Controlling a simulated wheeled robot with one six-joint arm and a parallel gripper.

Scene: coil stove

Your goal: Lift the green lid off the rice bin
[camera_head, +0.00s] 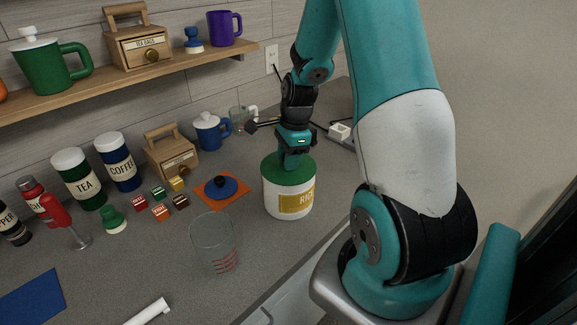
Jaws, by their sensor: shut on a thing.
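The rice bin (275,201) is a white cylinder with a yellow label, upright on the grey counter below my arm. Its green lid (270,169) covers the top, and I see no clear gap between lid and bin. My gripper (291,166) points down onto the middle of the lid and is shut on it. The fingertips hide the lid's centre, so the part they hold does not show.
A glass measuring cup (214,245) stands left of the bin, near the counter's front edge. A blue lid lies on an orange mat (239,200) close by. A wooden box (171,158) and a blue mug (210,133) stand behind. A shelf (130,83) runs above.

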